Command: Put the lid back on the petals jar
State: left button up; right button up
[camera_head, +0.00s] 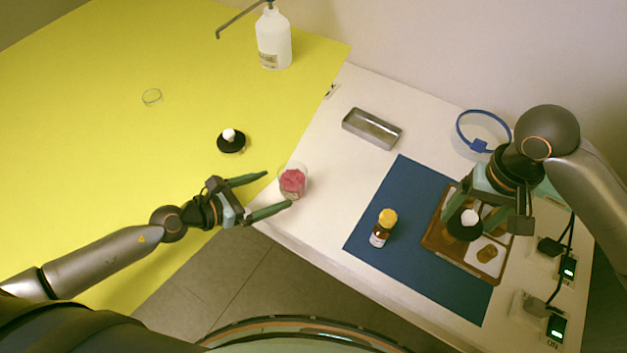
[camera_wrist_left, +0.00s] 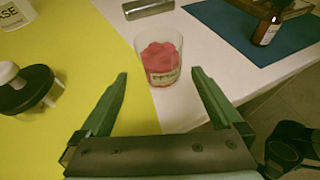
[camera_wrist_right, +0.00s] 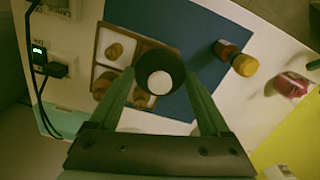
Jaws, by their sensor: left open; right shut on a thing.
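The petals jar (camera_head: 292,184) is a clear glass holding pink petals, open at the top, on the white table near the yellow surface. It also shows in the left wrist view (camera_wrist_left: 161,62). My left gripper (camera_head: 279,190) is open, with its fingers pointing toward the jar; in its wrist view the jar stands ahead of and between the fingertips. My right gripper (camera_head: 466,215) is shut on a black round lid (camera_wrist_right: 168,95) with a white knob, over the wooden tray. Another black disc with a white knob (camera_head: 231,144) is on the yellow surface.
The wooden tray (camera_head: 429,243) and a brown bottle with a yellow cap (camera_head: 380,236) are on the blue mat (camera_head: 405,180). A metal tray (camera_head: 371,129), blue ring (camera_head: 481,147) and white pump bottle (camera_head: 273,40) stand further back. Plugs and cables (camera_head: 552,247) lie at right.

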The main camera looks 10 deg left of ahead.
aim_at(281, 187)
pick_arm(q)
jog(key=shift+x, duration=2.6)
jog(key=shift+r+x, duration=0.2)
jog(key=shift+x, duration=2.4)
jog(key=shift+d, duration=0.1)
jog(key=c, duration=1.5)
